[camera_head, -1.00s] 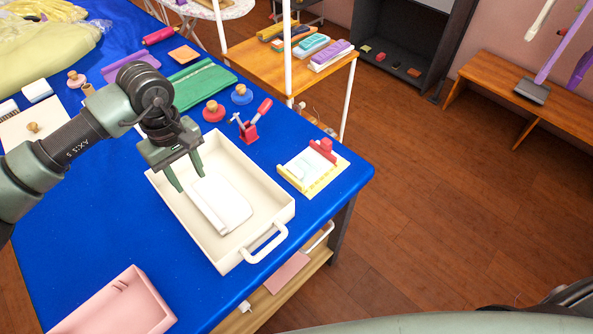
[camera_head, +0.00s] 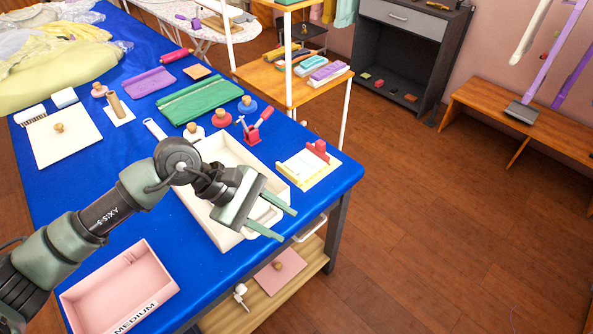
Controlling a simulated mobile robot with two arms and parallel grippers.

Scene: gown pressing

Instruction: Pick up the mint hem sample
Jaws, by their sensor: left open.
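A pale, mint-tinted piece (camera_head: 299,167), which looks like the hem sample, lies on a small board with a yellow edge (camera_head: 316,180) and a red clamp (camera_head: 317,151). The board is near the right edge of the blue table. My left gripper (camera_head: 288,226) is open, its two green fingers pointing right. In the picture it is below the board, in front of the cream tray's near right corner and the table edge. No object shows between its fingers. My right gripper is not in view.
The cream tray (camera_head: 187,199) is partly hidden by my left arm. A pink box marked MEDIUM (camera_head: 112,285) stands at the front left. A red toggle clamp (camera_head: 254,130) and round-knobbed pieces stand behind the tray. Open floor lies right of the table.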

